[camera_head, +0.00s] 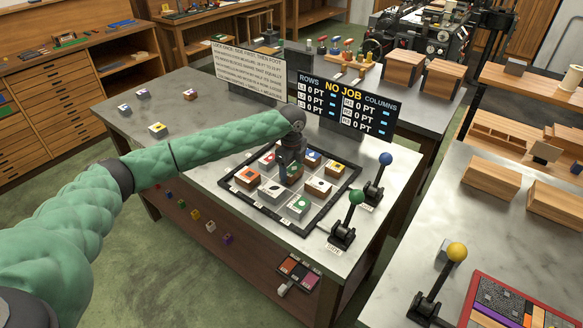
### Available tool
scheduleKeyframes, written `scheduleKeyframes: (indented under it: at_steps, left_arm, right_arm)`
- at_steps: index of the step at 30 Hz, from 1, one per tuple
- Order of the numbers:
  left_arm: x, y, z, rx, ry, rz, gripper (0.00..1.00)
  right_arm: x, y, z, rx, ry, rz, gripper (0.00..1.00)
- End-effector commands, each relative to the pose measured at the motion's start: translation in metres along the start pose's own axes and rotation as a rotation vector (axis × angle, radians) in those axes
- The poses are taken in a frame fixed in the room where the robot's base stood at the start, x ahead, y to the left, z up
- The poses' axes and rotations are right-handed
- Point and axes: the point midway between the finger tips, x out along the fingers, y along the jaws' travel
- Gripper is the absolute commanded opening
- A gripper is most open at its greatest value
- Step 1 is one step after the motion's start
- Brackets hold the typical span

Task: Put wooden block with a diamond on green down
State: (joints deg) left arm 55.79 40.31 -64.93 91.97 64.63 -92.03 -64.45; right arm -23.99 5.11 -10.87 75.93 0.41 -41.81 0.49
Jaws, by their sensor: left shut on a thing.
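My left gripper (291,164) points down over the middle of a black-framed grid tray (262,210) on the grey table. It is shut on a small wooden block (294,173) with a bit of green showing, low among the other blocks. The gripper hides most of this block, so I cannot make out a diamond or tell whether the block touches the tray. Another block, with green on a white top (298,206), sits at the tray's near corner. My right gripper is not in view.
Several blocks surround the gripper closely, including an orange one (249,175) and a white one (272,191). A green-knobbed lever (345,228) and a blue-knobbed lever (377,178) stand right of the tray. A scoreboard (343,106) stands behind. The table's left part is mostly clear.

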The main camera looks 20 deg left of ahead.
Motion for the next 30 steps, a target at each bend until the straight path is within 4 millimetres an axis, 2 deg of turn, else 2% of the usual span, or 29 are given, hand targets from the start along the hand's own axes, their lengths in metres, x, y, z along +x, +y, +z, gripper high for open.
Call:
scheduleKeyframes:
  at_steps: [14,15,18,30]
  left_arm:
    - [0.0076,0.0002,-0.0006,0.001,0.001,0.000,0.43]
    - [0.0079,0.0002,-0.0006,0.001,0.001,0.000,0.70]
    - [0.0078,0.0002,-0.0005,0.001,0.000,0.000,0.88]
    - [0.0029,-0.0002,-0.0003,0.001,0.000,-0.001,0.88]
  right_arm:
    - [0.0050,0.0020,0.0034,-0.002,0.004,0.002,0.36]
    - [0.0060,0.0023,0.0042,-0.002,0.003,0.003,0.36]
    - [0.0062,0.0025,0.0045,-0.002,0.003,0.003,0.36]
    - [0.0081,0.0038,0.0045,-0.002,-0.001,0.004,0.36]
